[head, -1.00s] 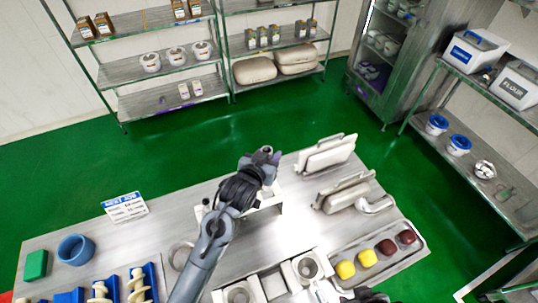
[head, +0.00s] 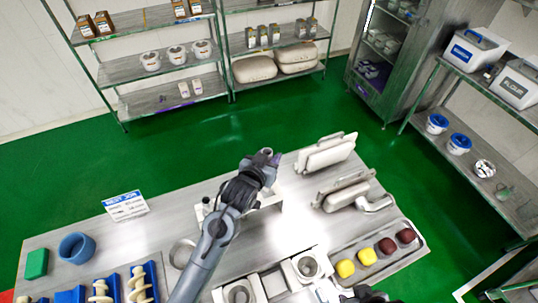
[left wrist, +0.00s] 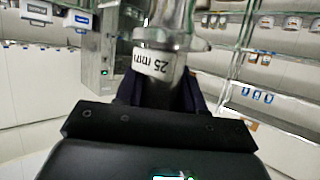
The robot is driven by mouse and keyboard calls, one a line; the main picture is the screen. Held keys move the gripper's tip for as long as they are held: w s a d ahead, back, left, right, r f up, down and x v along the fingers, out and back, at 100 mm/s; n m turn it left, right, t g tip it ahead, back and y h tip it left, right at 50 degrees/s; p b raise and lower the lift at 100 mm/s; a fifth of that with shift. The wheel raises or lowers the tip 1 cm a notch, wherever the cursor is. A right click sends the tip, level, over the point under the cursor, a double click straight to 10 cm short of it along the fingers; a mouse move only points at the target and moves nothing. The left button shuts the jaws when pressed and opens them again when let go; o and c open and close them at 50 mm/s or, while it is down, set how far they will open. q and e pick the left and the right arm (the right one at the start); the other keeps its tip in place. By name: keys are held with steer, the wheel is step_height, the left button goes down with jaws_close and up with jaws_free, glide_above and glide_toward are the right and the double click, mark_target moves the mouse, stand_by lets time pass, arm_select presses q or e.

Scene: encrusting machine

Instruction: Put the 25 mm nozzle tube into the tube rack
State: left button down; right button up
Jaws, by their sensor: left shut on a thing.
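My left gripper (head: 268,160) is shut on the 25 mm nozzle tube, above the far edge of the table. In the left wrist view the metal tube (left wrist: 165,45) stands between the fingers, and its white label reads "25 mm". In the head view only a small grey end of the tube (head: 267,151) shows. A pale stand (head: 272,199), perhaps the tube rack, is partly hidden under my left gripper and wrist. I cannot tell its slots. My right gripper (head: 366,295) shows only as a dark part at the bottom edge, its fingers unclear.
Two pale upright parts (head: 327,152) with handles stand right of the left gripper. A tray (head: 414,248) holds yellow and dark red pieces. White machine blocks (head: 305,268) stand at the front. A blue ring (head: 76,247), a sign (head: 125,206) and augers in blue holders are at left.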

arm_select(q)
steer(key=shift+f+b, duration=0.95)
steer(key=shift+f, duration=1.3)
step_height(320, 180, down, 9)
steer(key=b, duration=0.3)
steer(key=shift+b, duration=0.4)
steer(key=shift+c, duration=2)
jaws_free()
steer(key=shift+f, duration=0.1)
